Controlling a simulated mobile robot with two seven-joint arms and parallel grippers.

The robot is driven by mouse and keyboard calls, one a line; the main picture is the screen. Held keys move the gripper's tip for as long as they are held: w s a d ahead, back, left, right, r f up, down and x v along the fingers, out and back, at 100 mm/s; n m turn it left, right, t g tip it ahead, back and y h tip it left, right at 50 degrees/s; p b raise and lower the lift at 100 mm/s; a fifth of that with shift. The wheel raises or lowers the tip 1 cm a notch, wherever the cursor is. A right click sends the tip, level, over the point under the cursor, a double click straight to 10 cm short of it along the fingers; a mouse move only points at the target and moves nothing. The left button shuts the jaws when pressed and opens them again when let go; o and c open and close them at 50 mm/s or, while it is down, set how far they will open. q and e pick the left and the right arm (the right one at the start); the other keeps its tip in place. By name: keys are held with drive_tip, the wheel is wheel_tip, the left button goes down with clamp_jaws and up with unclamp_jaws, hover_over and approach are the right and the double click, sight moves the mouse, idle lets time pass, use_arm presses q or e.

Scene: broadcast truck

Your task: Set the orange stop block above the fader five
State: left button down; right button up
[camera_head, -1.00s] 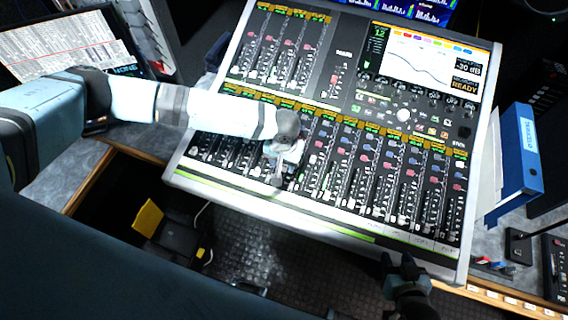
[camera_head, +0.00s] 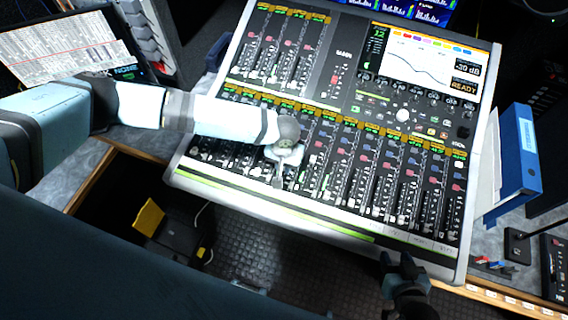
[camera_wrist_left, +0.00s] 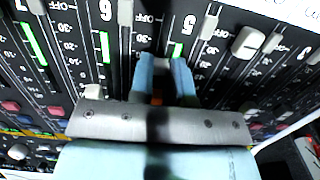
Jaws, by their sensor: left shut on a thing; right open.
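My left gripper (camera_head: 278,182) is over the lower fader rows of the mixing console (camera_head: 205,176), left of its middle. A pale fader cap (camera_wrist_left: 209,25) stands to the right of the fingers. My right gripper (camera_head: 397,262) is open and empty at the console's front edge.
Neighbouring fader caps (camera_wrist_left: 247,43) stand close around the left fingers. A lit screen (camera_head: 425,53) is at the console's back right. A blue binder (camera_head: 520,150) stands to the right.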

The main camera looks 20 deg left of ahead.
use_arm(q)
drive_tip(key=shift+w+d+r+p, duration=0.1)
drive_tip(key=shift+w+r+p, duration=0.15)
drive_tip(key=shift+p, duration=0.15)
drive_tip(key=shift+w+f+p, duration=0.1)
drive_tip(key=shift+w+p, duration=0.2)
drive_tip(key=shift+p, duration=0.1)
drive_tip(key=shift+f, duration=0.1)
drive_tip(key=c, duration=1.1)
unclamp_jaws()
wheel_tip(320, 180, up, 14)
drive_tip(key=shift+f+b, duration=0.1)
drive_tip(key=shift+b, duration=0.5)
